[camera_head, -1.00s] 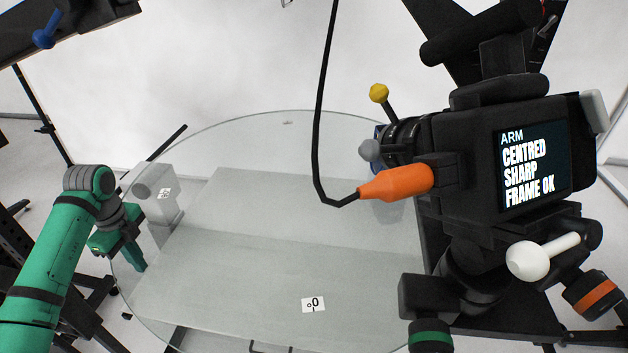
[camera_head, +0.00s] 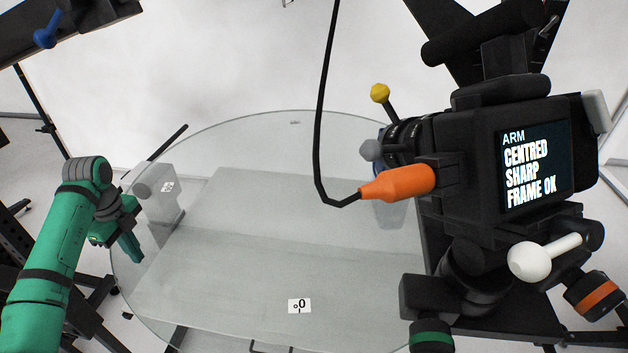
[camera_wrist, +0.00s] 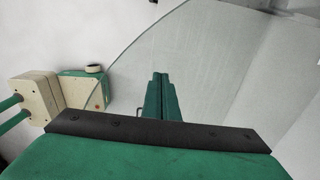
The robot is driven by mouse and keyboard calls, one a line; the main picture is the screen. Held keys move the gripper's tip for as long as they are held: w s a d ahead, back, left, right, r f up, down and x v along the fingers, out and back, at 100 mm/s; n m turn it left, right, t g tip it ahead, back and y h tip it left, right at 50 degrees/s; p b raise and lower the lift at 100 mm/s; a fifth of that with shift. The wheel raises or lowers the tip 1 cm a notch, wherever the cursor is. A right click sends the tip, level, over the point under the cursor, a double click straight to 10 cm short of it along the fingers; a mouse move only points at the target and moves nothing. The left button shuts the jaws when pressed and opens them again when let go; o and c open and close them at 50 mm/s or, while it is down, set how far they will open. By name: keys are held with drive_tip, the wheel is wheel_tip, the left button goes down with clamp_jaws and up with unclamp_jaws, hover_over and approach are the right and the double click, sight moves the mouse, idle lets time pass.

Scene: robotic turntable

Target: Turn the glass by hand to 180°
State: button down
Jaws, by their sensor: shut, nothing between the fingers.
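The glass (camera_head: 255,275) is a large clear round disc in the head view. A white "0°" label (camera_head: 299,306) sits near its front edge. Another small label (camera_head: 167,187) shows at its left side and a faint one (camera_head: 295,122) at its back. My green gripper (camera_head: 138,256) is at the left rim of the glass, fingers pointing down. In the wrist view my gripper (camera_wrist: 160,82) has its two fingers together, with the glass (camera_wrist: 205,65) behind them. I cannot tell whether the fingers touch the rim.
A black camera rig (camera_head: 470,150) with a lit screen stands over the right side of the glass. A pale grey block (camera_head: 158,210) shows at the left edge. The middle of the glass is clear.

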drive_tip(key=shift+w+a+f, duration=0.15)
drive_tip(key=shift+w+a, duration=0.7)
drive_tip(key=shift+w+a, duration=0.55)
drive_tip(key=shift+w, duration=0.05)
drive_tip(key=shift+f, duration=0.2)
idle(0.5)
drive_tip(key=shift+w+r, duration=0.1)
drive_tip(key=shift+r, duration=3.15)
drive_tip(key=shift+f, duration=0.1)
